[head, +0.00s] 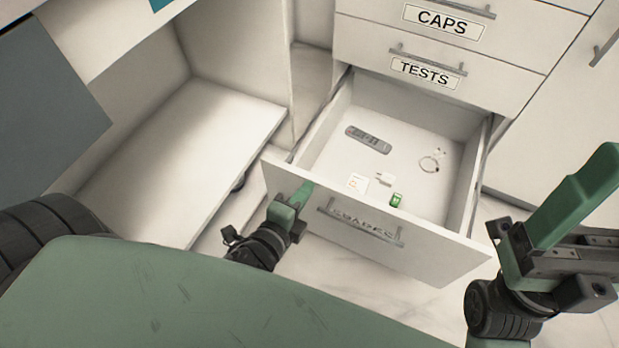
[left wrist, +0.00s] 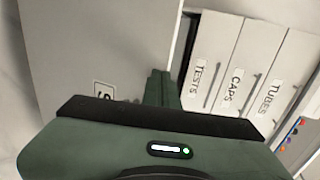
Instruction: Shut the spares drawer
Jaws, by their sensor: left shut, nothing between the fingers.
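The spares drawer (head: 440,255) is pulled well out in the head view, below the closed tests drawer (head: 425,72). Its front carries a bar handle and a partly covered label. Inside lie a grey remote (head: 368,139), a white plug (head: 385,178), a green item (head: 396,200), a white card (head: 357,182) and a thin cable (head: 430,163). My left gripper (head: 303,192) is shut and empty at the left part of the drawer front; I cannot tell whether it touches. The left wrist view also shows the shut fingers (left wrist: 158,88) against the drawer front (left wrist: 95,50). My right gripper (head: 585,195) is at the right, its fingers seeming together, but their gap is unclear.
The caps drawer (head: 443,22) above is closed. An open white cabinet bay (head: 215,125) with a low shelf stands left of the drawer. A closed cabinet door (head: 555,110) is at the right. Pale floor (head: 345,270) shows in front of the drawer.

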